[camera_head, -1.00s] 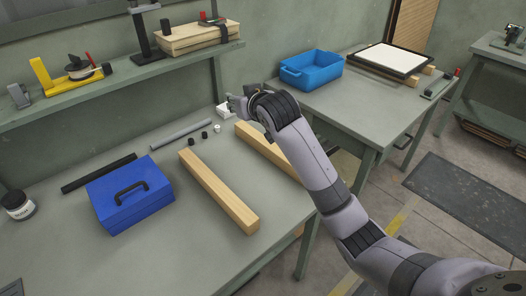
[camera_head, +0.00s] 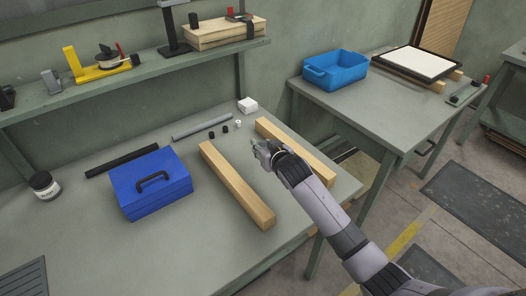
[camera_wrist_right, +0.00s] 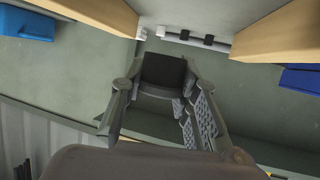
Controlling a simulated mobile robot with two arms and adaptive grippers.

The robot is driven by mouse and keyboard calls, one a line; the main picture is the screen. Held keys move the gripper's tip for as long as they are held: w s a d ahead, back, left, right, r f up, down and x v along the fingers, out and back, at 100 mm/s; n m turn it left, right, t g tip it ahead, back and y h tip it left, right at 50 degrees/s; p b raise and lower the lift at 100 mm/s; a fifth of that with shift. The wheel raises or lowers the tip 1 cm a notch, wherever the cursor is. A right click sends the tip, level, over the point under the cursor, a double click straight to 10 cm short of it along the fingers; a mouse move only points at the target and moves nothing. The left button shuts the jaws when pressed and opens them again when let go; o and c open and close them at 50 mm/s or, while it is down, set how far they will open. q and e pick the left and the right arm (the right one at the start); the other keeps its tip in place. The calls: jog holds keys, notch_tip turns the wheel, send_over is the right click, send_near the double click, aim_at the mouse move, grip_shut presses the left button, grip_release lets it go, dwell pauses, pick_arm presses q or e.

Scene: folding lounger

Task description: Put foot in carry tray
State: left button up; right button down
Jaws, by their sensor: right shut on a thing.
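My right gripper (camera_head: 262,148) is above the workbench between two wooden beams. In the right wrist view its fingers (camera_wrist_right: 160,95) are shut on a dark, blocky piece that looks like a black foot (camera_wrist_right: 163,72). In the head view this piece is hidden or too small to make out. Two small black feet (camera_head: 218,132) stand on the bench behind the gripper, beside a small white ring (camera_head: 238,124). The blue carry tray (camera_head: 335,85), open at the top, stands on the right-hand table, apart from the gripper. My left gripper is not in view.
Wooden beams (camera_head: 237,187) (camera_head: 310,158) lie either side of the gripper. A blue toolbox (camera_head: 150,185), grey tube (camera_head: 201,127), black tube (camera_head: 122,158) and white block (camera_head: 248,105) are on the bench. A framed panel (camera_head: 420,61) lies right of the tray. A gap separates the tables.

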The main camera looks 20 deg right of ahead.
jog(key=shift+f, duration=1.2)
jog(key=shift+f, duration=0.6)
jog(key=c, duration=1.2)
grip_release()
jog(key=shift+c, duration=0.2)
jog(key=shift+r, duration=0.15)
